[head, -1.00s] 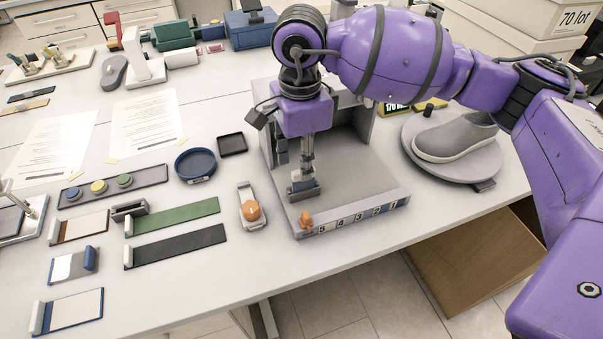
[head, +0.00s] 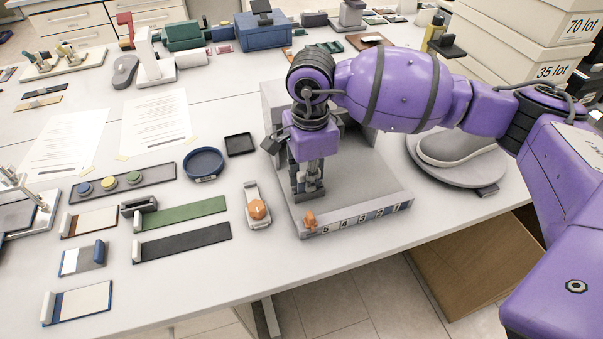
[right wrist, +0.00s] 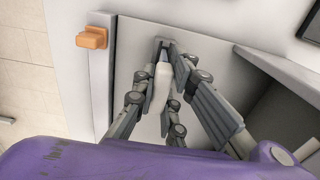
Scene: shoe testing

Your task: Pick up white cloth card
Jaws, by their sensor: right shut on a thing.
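Cards with pale, cloth-like faces lie at the left of the table in the head view: one with a brown edge (head: 90,222), one part white and blue-edged (head: 78,262), and one cream-white with a blue border (head: 85,301). I cannot tell which is the white cloth card. My right gripper (head: 310,190) points down over the grey numbered stand, far right of these cards. In the right wrist view, the right gripper (right wrist: 163,60) is shut on a small pale piece (right wrist: 161,84), largely hidden by the fingers. My left gripper is not in view.
The grey stand (head: 375,180) has an orange knob (head: 309,219) and numbered front edge. Left of it are an orange-topped tool (head: 257,210), a black strip (head: 185,242), a green strip (head: 185,219) and a blue round dish (head: 203,162). A shoe turntable (head: 455,165) is at right.

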